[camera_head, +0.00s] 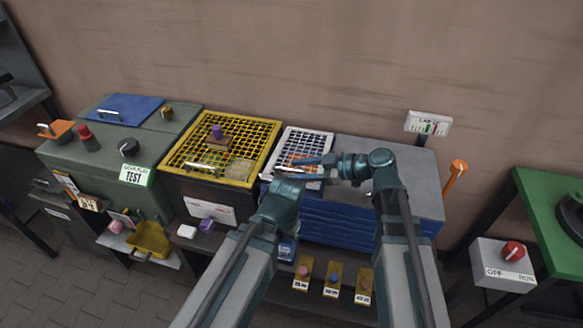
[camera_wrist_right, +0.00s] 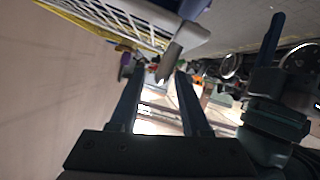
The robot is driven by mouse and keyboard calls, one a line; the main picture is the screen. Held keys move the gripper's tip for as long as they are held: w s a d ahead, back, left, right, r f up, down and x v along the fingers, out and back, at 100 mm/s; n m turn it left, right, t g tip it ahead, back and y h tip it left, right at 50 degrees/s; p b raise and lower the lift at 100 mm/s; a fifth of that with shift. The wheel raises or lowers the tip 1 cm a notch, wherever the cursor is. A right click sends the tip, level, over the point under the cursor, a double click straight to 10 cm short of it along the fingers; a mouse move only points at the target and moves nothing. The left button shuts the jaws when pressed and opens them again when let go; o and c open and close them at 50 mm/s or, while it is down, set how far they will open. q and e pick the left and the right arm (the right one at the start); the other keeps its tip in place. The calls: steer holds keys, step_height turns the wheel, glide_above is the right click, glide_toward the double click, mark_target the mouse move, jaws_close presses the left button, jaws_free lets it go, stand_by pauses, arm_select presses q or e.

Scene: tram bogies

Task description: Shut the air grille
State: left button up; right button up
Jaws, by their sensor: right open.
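The air grille (camera_head: 308,138), a white-framed lattice, is between the yellow grille and the grey-topped unit. In the right wrist view the white grille (camera_wrist_right: 140,22) crosses the top left, and a grey bar (camera_wrist_right: 170,62) sticks down from its edge. It looks raised at a tilt, but its exact angle is unclear. My right gripper (camera_head: 300,168) points left over the grille's front part. In the wrist view its fingers (camera_wrist_right: 160,85) are apart and empty, with the bar's tip near the gap between them. My left gripper (camera_head: 285,188) is close by in front; its fingers are mostly hidden.
The yellow grille (camera_head: 178,150) bears a purple-knobbed block (camera_head: 217,131). The grey-topped unit (camera_head: 410,165) is at right, with an orange lever (camera_head: 455,172) beside it. Several small labelled blocks (camera_head: 332,279) stand in front. My two arms are close together.

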arm_select(q)
steer(key=shift+r+p, duration=1.8)
steer(key=shift+r, duration=0.3)
arm_select(e)
steer(key=v, duration=1.1)
arm_select(q)
steer(key=shift+c, duration=0.2)
arm_select(e)
steer(key=shift+d, duration=0.1)
